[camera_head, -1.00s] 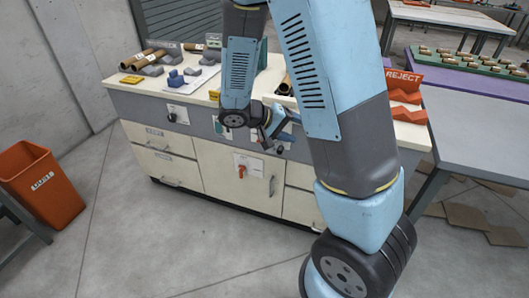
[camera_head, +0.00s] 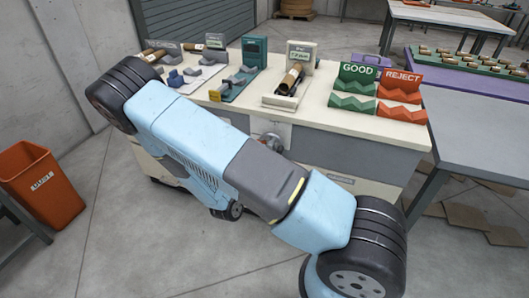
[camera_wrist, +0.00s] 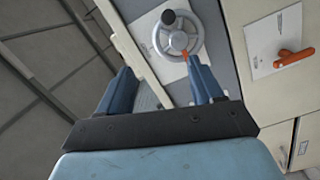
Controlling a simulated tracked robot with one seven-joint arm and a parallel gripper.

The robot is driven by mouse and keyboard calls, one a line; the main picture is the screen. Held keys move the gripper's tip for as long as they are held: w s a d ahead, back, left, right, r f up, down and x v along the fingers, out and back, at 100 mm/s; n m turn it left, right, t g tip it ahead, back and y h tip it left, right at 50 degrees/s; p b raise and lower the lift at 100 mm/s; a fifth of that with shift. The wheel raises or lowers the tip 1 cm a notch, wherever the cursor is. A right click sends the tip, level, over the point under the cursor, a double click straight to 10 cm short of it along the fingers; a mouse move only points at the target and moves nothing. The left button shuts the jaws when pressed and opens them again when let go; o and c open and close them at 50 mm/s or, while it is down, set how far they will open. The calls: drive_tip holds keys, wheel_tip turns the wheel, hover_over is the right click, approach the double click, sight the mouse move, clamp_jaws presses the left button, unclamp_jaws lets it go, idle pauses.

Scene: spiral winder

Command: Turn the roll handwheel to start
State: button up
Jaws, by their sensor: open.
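A grey spoked handwheel (camera_wrist: 178,36) with a dark knob and a red mark sits on a white plate on the bench front, in the wrist view. My gripper (camera_wrist: 160,72) is open and empty, with two blue fingers pointing towards the handwheel. The handwheel lies beyond the fingertips, nearer the right finger; no contact shows. In the head view a round grey handwheel (camera_head: 270,140) on a white plate shows just above my arm. My arm hides the gripper and much of the bench front there. The plate's writing is too small to read.
An orange lever (camera_wrist: 294,58) on a white sheet sticks out from the cabinet front. The bench top holds winder fixtures, a green GOOD rack (camera_head: 356,88) and a red REJECT rack (camera_head: 402,95). An orange bin (camera_head: 42,188) stands at left. The floor in front is clear.

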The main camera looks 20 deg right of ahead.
sight(271, 146)
drive_tip(key=w+d+f, duration=0.1)
drive_tip(key=w+d, duration=0.2)
drive_tip(key=w, duration=0.2)
drive_tip(key=w+d+f+n+t+y, duration=0.1)
drive_tip(key=w+d+f, duration=0.1)
drive_tip(key=w, duration=0.4)
drive_tip(key=shift+d+y, duration=0.3)
drive_tip(key=shift+d, duration=0.6)
drive_tip(key=shift+c, duration=0.2)
